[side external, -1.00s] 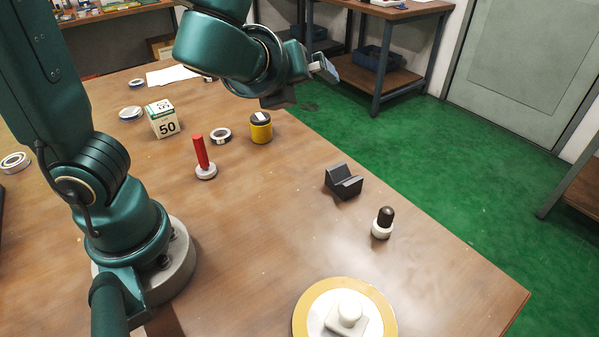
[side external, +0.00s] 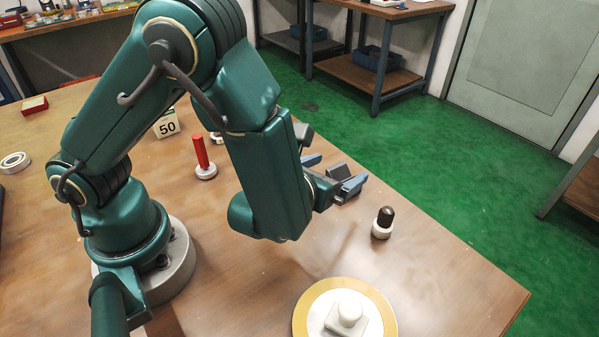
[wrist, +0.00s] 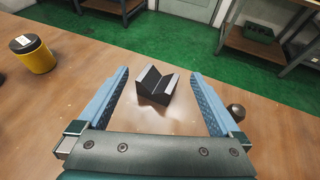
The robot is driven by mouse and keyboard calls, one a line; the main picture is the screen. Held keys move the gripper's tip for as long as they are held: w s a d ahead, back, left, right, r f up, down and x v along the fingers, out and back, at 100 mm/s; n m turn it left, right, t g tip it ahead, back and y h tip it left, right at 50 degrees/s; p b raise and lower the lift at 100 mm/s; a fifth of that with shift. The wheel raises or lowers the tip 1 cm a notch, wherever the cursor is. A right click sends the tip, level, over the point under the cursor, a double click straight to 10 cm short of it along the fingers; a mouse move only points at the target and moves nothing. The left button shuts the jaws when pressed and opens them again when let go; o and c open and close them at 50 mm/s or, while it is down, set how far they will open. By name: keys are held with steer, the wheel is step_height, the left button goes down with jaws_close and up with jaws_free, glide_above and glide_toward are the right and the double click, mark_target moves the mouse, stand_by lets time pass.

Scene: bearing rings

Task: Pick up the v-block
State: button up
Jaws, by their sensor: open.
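The v-block (wrist: 156,86) is dark grey with a V-shaped notch on top. In the wrist view it sits on the wooden table, centred ahead of and between my fingers. My gripper (wrist: 165,88) is open and empty, with blue ridged fingers to the left and right. In the side view my gripper (side external: 334,174) is low over the table, right at the v-block (side external: 340,172), which is partly hidden by the fingers. I cannot tell from the views whether a finger touches it.
A yellow round plate with a white part (side external: 308,318) lies in front. A red post on a ring (side external: 203,160) stands at left. A yellow can (wrist: 34,54) is left in the wrist view. The table edge is just beyond the v-block.

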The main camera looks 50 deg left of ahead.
mark_target(349, 173)
step_height(349, 173, down, 3)
steer(key=shift+f, duration=0.1)
steer(key=shift+x, duration=2.55)
jaws_close()
